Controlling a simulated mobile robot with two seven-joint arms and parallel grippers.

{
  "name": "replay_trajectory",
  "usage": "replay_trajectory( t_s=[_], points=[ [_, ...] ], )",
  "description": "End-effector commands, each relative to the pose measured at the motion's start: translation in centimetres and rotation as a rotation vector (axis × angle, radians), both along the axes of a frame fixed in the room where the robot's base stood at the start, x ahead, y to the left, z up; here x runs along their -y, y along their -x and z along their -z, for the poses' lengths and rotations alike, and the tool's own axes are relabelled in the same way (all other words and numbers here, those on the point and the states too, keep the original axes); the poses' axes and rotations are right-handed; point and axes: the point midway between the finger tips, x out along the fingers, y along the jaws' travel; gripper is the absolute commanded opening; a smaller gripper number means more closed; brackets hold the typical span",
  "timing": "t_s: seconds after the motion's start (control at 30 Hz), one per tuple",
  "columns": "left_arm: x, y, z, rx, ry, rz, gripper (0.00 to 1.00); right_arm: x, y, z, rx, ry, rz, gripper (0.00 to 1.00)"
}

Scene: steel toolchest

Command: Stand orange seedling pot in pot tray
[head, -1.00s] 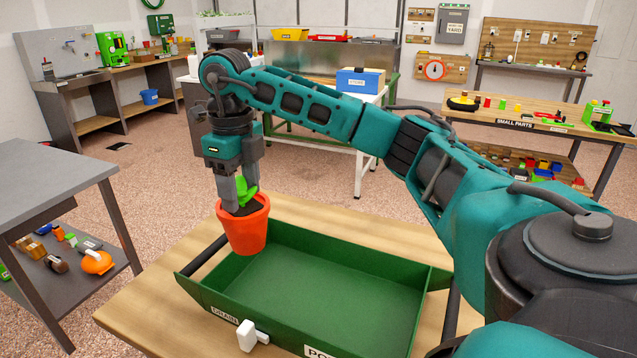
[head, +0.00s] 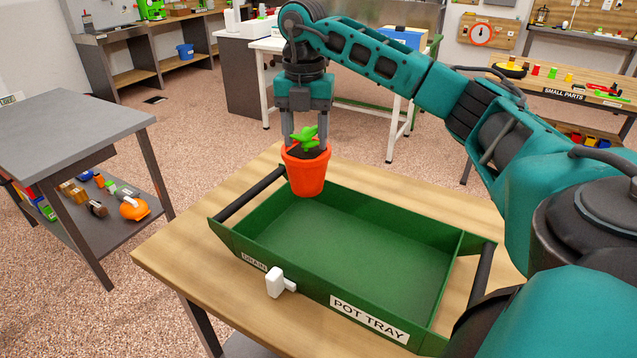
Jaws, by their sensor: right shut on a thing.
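The orange seedling pot (head: 306,176) holds dark soil and a small green seedling (head: 303,138). It hangs upright in my right gripper (head: 305,132), whose two fingers reach down to the pot's rim on either side of the seedling. The pot shows in front of the far left part of the green pot tray (head: 345,245), seemingly above it; its exact height is hard to tell. The tray lies on a wooden table, its floor bare where visible. The part behind the pot is hidden. My left gripper is out of view.
The wooden table (head: 175,250) has bare strips around the tray. A white tap (head: 277,283) sticks out of the tray's front, and dark bar handles (head: 250,194) stand at both ends. A grey bench (head: 60,125) with a loaded lower shelf is at left.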

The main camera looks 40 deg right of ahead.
Motion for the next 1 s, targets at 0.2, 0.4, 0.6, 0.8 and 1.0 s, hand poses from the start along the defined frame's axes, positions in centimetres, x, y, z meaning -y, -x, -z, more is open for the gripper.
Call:
replay_trajectory(
  t_s=[0.2,0.4,0.6,0.8,1.0],
  points=[
    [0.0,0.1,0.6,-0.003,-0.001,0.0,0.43,0.0,0.1,6.1,-0.004,0.001,-0.001,0.0],
    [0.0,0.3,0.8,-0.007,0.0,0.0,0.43,0.0,0.0,9.7,0.0,0.0,-0.003,0.0],
    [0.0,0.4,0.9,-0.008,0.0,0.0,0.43,0.0,0.0,11.1,0.001,-0.001,-0.003,0.0],
    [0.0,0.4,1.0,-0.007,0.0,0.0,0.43,0.0,0.0,14.0,-0.002,-0.001,-0.003,0.0],
    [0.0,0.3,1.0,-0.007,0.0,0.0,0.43,0.0,0.0,14.8,0.003,-0.001,-0.003,0.0]
  ],
)
